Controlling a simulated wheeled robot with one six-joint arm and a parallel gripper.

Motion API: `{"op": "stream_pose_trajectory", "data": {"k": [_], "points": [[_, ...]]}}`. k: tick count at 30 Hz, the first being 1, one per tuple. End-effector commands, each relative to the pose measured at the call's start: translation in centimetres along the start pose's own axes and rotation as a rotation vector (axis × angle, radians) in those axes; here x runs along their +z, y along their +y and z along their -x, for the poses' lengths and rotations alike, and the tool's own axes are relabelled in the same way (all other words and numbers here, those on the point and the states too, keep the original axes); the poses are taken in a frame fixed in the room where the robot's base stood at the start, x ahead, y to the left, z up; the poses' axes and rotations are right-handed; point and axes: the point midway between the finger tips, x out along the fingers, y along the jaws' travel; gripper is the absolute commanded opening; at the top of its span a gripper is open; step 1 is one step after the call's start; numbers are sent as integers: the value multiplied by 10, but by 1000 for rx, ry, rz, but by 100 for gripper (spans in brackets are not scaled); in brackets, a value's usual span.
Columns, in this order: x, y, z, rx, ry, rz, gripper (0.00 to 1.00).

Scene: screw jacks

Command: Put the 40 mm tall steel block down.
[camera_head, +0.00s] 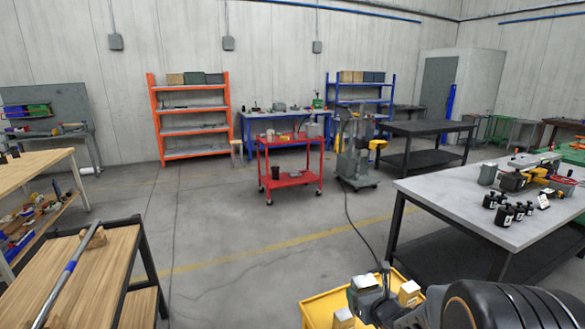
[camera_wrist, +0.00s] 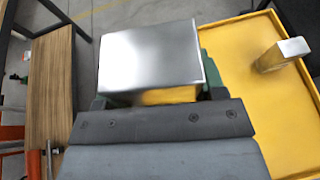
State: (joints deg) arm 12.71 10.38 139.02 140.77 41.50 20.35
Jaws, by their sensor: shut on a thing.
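My gripper (camera_head: 368,288) is at the lower right of the head view, over the yellow tray (camera_head: 315,308). It is shut on a bright steel block (camera_wrist: 150,58), which fills the upper middle of the wrist view; the block also shows in the head view (camera_head: 364,282). The green fingers are partly hidden behind the block. In the wrist view the yellow tray (camera_wrist: 228,40) lies to the right of and below the held block. The gap between block and tray cannot be judged.
Another metal-topped block (camera_wrist: 282,54) stands in the tray; two light-topped blocks (camera_head: 409,291) (camera_head: 343,318) show beside my gripper. A wood-topped bench (camera_head: 75,285) is at left. A grey table (camera_head: 450,200) with several black jacks (camera_head: 505,214) is at right.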

Motion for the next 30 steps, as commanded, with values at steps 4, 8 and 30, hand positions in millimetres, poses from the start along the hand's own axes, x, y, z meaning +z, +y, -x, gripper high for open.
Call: {"op": "stream_pose_trajectory", "data": {"k": [4,8,30], "points": [[12,15,-1,33,-6,14,7],[14,21,-1,45,-6,19,7],[14,23,-2,47,-6,19,7]]}}
